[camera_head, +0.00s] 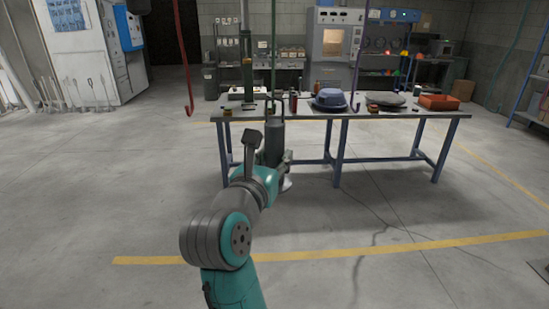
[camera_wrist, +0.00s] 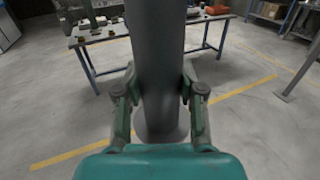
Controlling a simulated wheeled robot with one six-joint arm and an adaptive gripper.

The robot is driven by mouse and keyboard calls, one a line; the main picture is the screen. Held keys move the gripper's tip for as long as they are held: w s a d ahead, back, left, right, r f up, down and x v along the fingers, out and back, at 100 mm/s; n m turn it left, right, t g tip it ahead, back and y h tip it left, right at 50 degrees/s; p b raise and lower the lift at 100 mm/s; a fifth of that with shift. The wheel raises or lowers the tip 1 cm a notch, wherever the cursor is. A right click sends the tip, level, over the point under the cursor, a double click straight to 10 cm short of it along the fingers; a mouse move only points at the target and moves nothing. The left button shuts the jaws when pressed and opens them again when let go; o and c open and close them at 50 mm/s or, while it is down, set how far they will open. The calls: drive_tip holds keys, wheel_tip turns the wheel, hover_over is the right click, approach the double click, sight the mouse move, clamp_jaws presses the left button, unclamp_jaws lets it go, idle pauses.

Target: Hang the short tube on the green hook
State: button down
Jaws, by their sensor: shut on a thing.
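My gripper (camera_wrist: 160,95) is shut on a grey tube, the short tube (camera_wrist: 158,60), with one finger on each side of it. The tube is upright and flares at its lower end in the wrist view. In the head view the tube (camera_head: 275,145) stands out dark in front of the table, beyond my arm. The green hook's thin rod (camera_head: 273,50) hangs from above, just over the tube in the picture. Its lower end is hard to make out against the table and the tube's top, and I cannot tell whether they touch.
A red hook (camera_head: 188,108) hangs to the left and a purple hook (camera_head: 356,95) to the right. Behind the tube is a table (camera_head: 330,114) bearing a blue-grey hood (camera_head: 330,97), a grey lid-like piece (camera_head: 386,99) and a red tray (camera_head: 439,102). The floor in front is open.

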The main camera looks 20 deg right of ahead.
drive_tip(key=shift+w, duration=0.15)
drive_tip(key=shift+w+d, duration=0.25)
drive_tip(key=shift+w, duration=0.35)
drive_tip(key=shift+w+d, duration=0.2)
drive_tip(key=shift+w, duration=0.4)
drive_tip(key=shift+f, duration=1.3)
idle(0.3)
drive_tip(key=c, duration=0.6)
unclamp_jaws()
